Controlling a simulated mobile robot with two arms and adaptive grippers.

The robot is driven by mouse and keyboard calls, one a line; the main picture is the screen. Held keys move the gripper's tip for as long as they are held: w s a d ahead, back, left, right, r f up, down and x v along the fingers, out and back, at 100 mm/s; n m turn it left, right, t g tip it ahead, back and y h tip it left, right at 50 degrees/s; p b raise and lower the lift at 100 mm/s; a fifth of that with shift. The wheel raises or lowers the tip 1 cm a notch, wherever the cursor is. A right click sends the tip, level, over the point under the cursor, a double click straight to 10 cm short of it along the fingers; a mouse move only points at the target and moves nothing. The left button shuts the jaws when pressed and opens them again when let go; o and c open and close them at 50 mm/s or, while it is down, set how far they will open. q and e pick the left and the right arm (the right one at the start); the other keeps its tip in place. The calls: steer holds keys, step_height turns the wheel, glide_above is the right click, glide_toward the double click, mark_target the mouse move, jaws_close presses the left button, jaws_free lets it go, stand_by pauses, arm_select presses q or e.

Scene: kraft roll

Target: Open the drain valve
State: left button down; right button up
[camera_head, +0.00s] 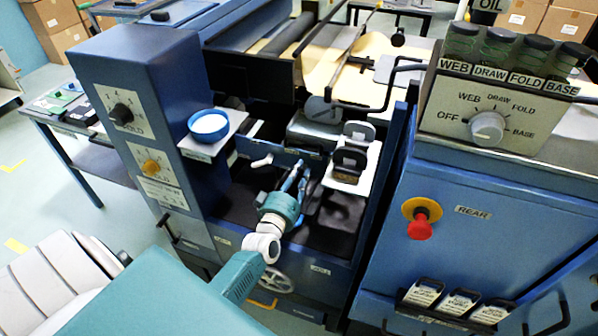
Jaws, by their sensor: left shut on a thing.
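My left gripper (299,168) reaches into the open bay of the blue machine, its teal wrist below it. Its fingers are shut on a small part that they mostly hide. I cannot tell for sure whether this part is the drain valve's handle. A small white lever (262,161) sticks out from the blue panel just left of the fingers, apart from them. A pale handwheel (275,280) sits on the machine's lower front, partly behind my arm. No readable label marks the drain valve. My right gripper is not in view.
A blue bowl (209,124) with white contents stands on a small shelf left of the bay. Black-handled blocks (348,162) stand right of the fingers. A control box (488,110) and a red stop button (420,227) are on the right cabinet.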

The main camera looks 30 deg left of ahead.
arm_select(q)
steer(key=m+p, duration=0.1)
steer(key=m, duration=0.3)
steer(key=shift+d, duration=0.15)
steer(key=m+p, duration=0.1)
steer(key=m, duration=0.2)
steer(key=shift+d, duration=0.15)
steer(key=m, duration=0.2)
steer(key=shift+w+d+f+m, duration=0.1)
steer(key=shift+m, duration=0.3)
steer(key=m, duration=0.3)
steer(key=shift+f+m, duration=0.15)
steer(key=shift+m, duration=0.15)
steer(key=shift+d+f+m+b, duration=0.15)
steer(key=shift+m+b, duration=0.15)
steer(key=shift+m, duration=1.4)
steer(key=c, duration=1.6)
jaws_free()
